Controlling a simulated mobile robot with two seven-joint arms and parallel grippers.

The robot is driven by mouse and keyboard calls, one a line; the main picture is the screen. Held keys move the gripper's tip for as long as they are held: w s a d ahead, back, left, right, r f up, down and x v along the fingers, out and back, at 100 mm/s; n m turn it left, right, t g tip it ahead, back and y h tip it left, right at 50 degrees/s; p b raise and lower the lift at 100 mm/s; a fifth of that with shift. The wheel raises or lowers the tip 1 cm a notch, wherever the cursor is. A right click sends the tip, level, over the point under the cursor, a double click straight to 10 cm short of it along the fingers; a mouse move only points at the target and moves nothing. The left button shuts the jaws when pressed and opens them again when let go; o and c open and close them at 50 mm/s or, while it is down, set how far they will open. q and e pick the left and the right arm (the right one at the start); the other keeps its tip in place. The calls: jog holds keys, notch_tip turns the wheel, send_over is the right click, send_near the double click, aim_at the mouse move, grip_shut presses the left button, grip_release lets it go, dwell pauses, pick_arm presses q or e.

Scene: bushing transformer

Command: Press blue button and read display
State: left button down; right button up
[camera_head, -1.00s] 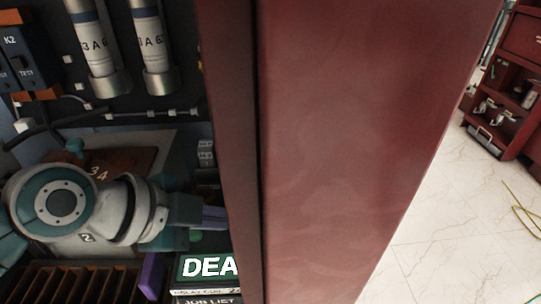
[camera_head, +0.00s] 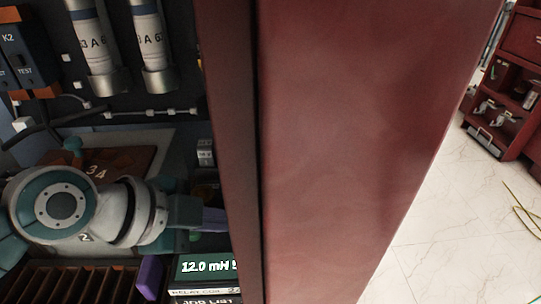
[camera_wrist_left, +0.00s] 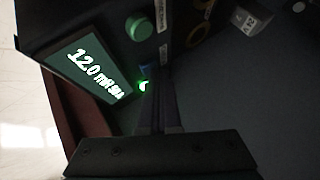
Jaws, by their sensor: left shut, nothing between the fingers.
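The lit display (camera_wrist_left: 95,74) in the left wrist view reads "12.0 mH" followed by characters I cannot read clearly. The same display (camera_head: 205,267) shows "12.0 mH" in the head view, cut off by the red cabinet side. My left gripper (camera_wrist_left: 159,82) is shut and empty, with its fingertips at the device face just right of the display. A dark blue patch at the fingertips may be the blue button, mostly hidden; I cannot tell whether they touch it. A small green light (camera_wrist_left: 143,86) glows beside the fingers. My right gripper is not in view.
A round green knob (camera_wrist_left: 138,29) sits on the device above the fingers. The red cabinet side (camera_head: 340,150) stands close to the right of my left arm. Two labelled cylinders (camera_head: 152,45) hang at the back. Slotted brown dividers (camera_head: 75,283) lie at lower left.

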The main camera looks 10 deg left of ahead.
aim_at(230, 237)
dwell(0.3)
pick_arm(q)
jog(key=shift+r+p, duration=0.8)
jog(key=shift+p, duration=0.05)
jog(key=shift+r, duration=0.15)
notch_tip(230, 237, up, 5)
jog(key=p, duration=0.4)
jog(key=shift+p, duration=0.4)
